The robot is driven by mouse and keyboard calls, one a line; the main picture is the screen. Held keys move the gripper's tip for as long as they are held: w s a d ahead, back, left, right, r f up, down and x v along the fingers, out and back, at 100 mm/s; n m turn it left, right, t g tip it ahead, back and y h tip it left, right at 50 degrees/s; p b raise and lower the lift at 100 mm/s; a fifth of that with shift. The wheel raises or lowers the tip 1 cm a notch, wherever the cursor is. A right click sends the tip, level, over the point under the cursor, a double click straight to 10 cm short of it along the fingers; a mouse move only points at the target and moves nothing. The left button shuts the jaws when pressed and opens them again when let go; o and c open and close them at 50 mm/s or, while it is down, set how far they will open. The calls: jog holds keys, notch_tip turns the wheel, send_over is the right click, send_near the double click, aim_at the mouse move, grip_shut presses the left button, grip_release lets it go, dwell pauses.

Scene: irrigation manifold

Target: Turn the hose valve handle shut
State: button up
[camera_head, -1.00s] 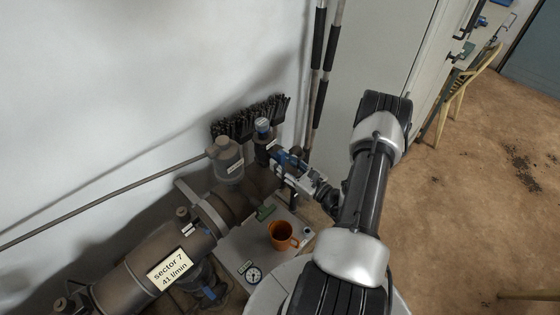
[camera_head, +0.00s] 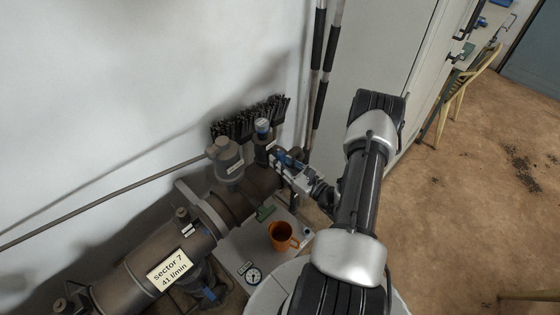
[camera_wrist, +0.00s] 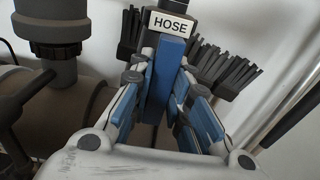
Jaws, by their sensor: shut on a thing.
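The hose valve handle (camera_wrist: 162,80) is a blue bar below a white "HOSE" label (camera_wrist: 171,23) in the wrist view. My gripper (camera_wrist: 164,92) is shut on the handle, with a blue-padded finger on either side of it. In the head view, my gripper (camera_head: 286,164) reaches in from the right to the hose valve (camera_head: 264,146), which stands at the far end of the pipe. There the handle is mostly hidden by the fingers, and its exact angle cannot be told.
A big brown pipe (camera_head: 132,278) with a "sector 7, 41 l/min" plate runs along the wall. A black brush (camera_head: 240,122) is behind the valve. Open floor lies right.

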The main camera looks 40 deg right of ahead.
jog(key=shift+n, duration=0.3)
grip_shut()
jog(key=n+b, duration=0.2)
jog(key=n, duration=0.1)
jog(key=shift+f+n, duration=0.15)
jog(key=shift+n, duration=0.15)
jog(key=n+b, duration=0.4)
jog(key=n, duration=0.1)
jog(key=shift+n, duration=0.3)
jog(key=n+b, duration=0.4)
jog(key=n, duration=0.1)
jog(key=shift+b, duration=0.3)
jog(key=n+b, duration=0.3)
